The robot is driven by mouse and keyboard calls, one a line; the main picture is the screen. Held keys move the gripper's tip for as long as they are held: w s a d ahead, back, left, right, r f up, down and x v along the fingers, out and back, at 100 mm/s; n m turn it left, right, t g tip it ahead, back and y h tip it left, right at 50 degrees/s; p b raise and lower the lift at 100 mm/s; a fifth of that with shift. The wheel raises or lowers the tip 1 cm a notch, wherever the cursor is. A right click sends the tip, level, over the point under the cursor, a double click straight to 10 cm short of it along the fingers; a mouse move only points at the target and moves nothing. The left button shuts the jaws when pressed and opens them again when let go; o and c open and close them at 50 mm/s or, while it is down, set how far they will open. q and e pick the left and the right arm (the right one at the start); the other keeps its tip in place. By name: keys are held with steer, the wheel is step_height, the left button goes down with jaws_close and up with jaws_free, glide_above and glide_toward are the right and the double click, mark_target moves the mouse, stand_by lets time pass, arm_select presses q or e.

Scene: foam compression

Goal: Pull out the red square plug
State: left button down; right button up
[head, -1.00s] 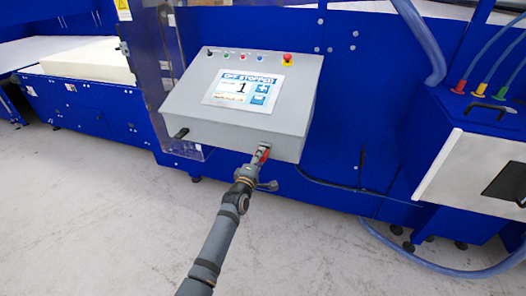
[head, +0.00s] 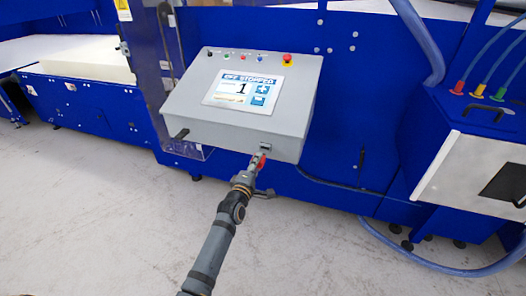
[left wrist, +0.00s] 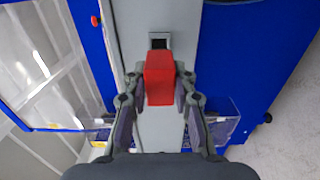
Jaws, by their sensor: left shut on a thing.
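The red square plug (left wrist: 159,78) is between the fingers of my left gripper (left wrist: 160,92), which is shut on it, in the left wrist view. In the head view the plug (head: 262,160) is a small red spot at the tip of my left gripper (head: 254,167), just below the grey control box (head: 220,133). A dark square socket (left wrist: 160,41) shows open on the box's front face, ahead of the plug. It also shows in the head view (head: 265,147). The plug looks apart from the socket. My right gripper is not in view.
The box's sloped top carries a screen (head: 242,92), several small buttons and a red emergency knob (head: 288,59). The blue machine (head: 340,150) stands behind it. A white-fronted unit (head: 470,175) with hoses is at the right. The floor (head: 110,220) in front is clear.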

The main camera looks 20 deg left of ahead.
arm_select(q)
steer(key=shift+s, duration=1.3)
